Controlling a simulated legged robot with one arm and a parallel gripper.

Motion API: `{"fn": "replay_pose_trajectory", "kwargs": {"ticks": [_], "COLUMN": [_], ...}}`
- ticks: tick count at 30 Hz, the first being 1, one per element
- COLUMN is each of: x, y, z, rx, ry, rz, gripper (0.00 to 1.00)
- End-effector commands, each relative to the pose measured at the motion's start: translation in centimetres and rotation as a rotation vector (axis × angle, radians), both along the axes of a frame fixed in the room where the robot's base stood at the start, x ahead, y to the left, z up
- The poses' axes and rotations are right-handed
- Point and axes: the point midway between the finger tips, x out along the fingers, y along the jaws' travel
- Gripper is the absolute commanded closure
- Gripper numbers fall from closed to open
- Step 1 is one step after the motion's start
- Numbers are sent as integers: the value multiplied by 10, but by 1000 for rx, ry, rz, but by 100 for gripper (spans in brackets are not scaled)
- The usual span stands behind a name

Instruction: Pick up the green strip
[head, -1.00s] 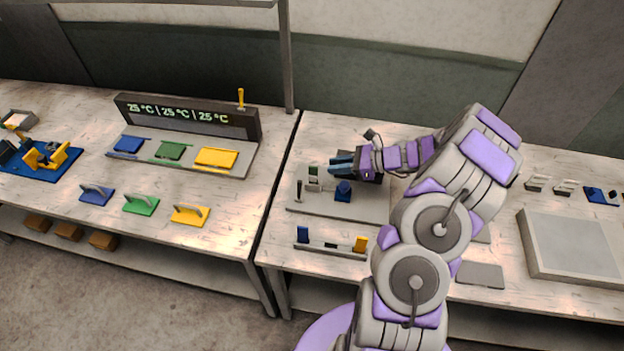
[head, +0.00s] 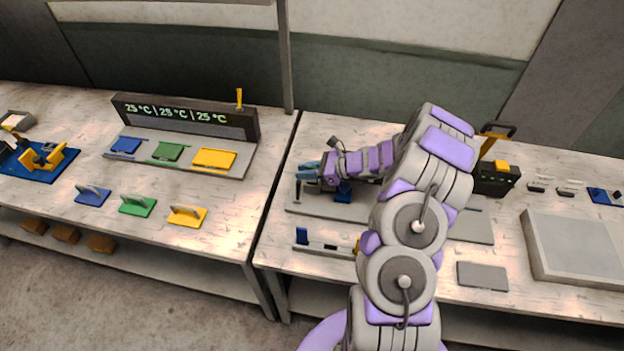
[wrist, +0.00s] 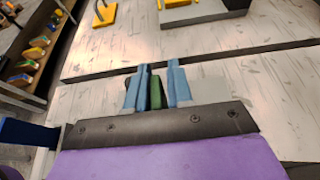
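The green strip (wrist: 156,93) shows in the wrist view as a small green piece between the two blue fingers of my gripper (wrist: 159,82). It is close to the left finger, and a narrow gap shows between it and the right finger. In the head view my gripper (head: 308,170) is over the left part of the grey fixture plate (head: 294,209) on the right table. My gripper and wrist hide the strip there. The fingers look apart. I cannot tell whether either finger touches the strip.
A blue block (head: 343,192) stands under my wrist on the fixture plate. A black lever (head: 298,188) stands beside my fingers. The left table (head: 225,225) lies across a narrow gap.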

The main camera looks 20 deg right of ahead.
Motion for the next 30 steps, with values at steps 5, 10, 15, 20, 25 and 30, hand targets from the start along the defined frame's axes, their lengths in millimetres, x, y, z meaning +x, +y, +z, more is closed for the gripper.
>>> {"fn": "replay_pose_trajectory", "kwargs": {"ticks": [5,10,15,20,25,30], "x": [0,0,0,0,0,0], "y": [0,0,1,1,0,0], "z": [0,0,1,1,3,16], "rx": [0,0,-1,-1,-1,-1], "ry": [0,0,-1,-1,-1,-3], "rz": [0,0,0,0,0,1], "gripper": [82,98,100,100,100,100]}}
